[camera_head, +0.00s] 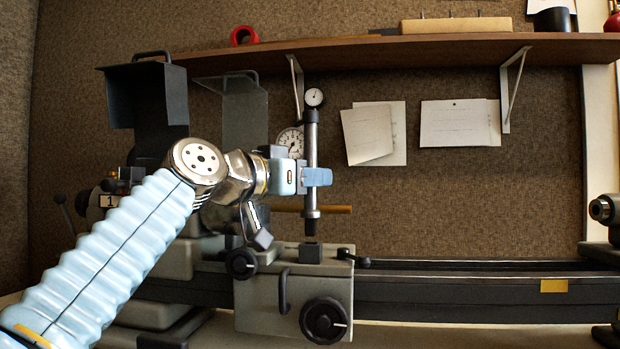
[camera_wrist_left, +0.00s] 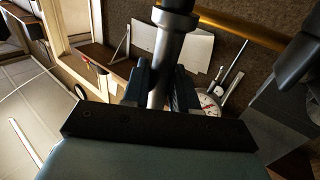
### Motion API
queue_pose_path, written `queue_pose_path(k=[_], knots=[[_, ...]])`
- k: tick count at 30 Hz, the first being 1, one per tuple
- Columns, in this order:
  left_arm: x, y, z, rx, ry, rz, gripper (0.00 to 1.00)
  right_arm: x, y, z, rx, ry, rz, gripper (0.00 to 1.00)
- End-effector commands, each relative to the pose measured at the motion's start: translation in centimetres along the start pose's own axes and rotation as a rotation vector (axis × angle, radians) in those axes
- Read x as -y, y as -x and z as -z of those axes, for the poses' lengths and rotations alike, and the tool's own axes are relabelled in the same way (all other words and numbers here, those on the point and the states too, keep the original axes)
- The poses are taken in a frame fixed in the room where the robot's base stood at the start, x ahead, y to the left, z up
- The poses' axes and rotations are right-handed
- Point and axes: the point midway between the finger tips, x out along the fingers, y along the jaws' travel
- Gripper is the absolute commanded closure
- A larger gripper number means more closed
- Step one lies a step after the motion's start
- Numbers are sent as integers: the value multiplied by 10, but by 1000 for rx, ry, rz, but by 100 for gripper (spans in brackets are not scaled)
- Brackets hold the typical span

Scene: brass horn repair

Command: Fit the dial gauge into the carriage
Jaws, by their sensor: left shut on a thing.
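The dial gauge (camera_head: 312,135) is a grey upright rod with a small round white dial at its top. My left gripper (camera_head: 318,177) is shut on its rod around the middle and holds it upright. In the left wrist view the rod (camera_wrist_left: 168,48) runs between the two dark fingers of my left gripper (camera_wrist_left: 162,88). The carriage (camera_head: 300,295) of the lathe is grey with dark knobs. The gauge's dark lower tip is just above a small dark block on the carriage top, with what looks like a narrow gap. My right gripper is not in view.
The lathe bed (camera_head: 450,290) runs right from the carriage to another lathe unit (camera_head: 602,210) at the right edge. A brown shelf (camera_head: 400,50) hangs above on the wall. A round white clock-like dial (camera_head: 290,138) and a brass-coloured rod (camera_head: 335,209) are behind the gauge.

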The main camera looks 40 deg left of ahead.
Motion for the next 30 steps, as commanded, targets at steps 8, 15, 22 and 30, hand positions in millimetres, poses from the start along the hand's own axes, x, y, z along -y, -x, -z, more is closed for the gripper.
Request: queue_pose_path(k=[8, 15, 22, 30], knots=[[0, 1, -6, -6, -1, 1, 100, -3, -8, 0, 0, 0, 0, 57], [0, 1, -12, -6, -1, 1, 100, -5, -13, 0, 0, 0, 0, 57], [0, 1, -18, -6, -1, 1, 100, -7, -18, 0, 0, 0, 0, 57], [0, 1, -25, -6, -1, 1, 100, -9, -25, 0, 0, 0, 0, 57]])
